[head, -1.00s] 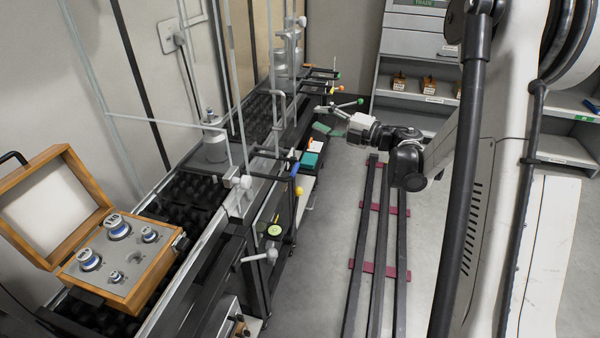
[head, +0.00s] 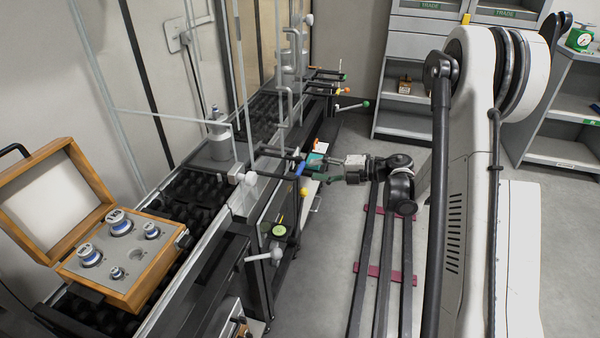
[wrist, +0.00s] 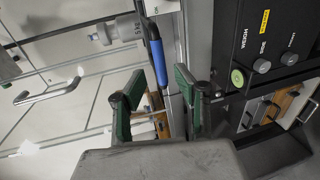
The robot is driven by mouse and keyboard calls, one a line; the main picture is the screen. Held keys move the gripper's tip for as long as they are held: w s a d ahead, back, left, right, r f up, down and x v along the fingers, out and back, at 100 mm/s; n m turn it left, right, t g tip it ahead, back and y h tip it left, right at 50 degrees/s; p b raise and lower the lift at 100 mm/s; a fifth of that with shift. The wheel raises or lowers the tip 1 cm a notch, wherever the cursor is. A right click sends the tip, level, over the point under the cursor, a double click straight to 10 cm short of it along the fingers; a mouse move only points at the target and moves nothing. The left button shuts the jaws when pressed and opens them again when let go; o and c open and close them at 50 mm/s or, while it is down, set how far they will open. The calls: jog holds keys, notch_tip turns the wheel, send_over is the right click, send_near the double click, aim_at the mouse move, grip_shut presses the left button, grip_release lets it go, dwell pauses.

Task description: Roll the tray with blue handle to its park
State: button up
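The blue handle (head: 300,168) sits at the end of a black bar on the aisle side of the long weighing table. In the wrist view the blue handle (wrist: 158,62) is a slim rod just beyond the space between my fingers. The black knobbed tray surface (head: 190,195) lies along the table; which section belongs to the blue handle is unclear. My gripper (head: 320,169) is close to the right of the handle. In the wrist view my gripper (wrist: 157,82) has its two green-padded fingers apart and nothing visibly held. Contact with the handle cannot be seen. The park is not identifiable.
An open wooden weight box (head: 150,262) stands on the near table. A yellow-tipped bar (head: 303,192) and a lever with a pale knob (head: 277,254) stick out nearby. Black floor rails (head: 382,270) run along the aisle. Grey shelves (head: 405,110) stand behind.

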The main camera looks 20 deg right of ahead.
aim_at(300, 168)
jog(key=b+x, duration=0.1)
jog(key=x, duration=0.5)
grip_shut()
dwell(0.4)
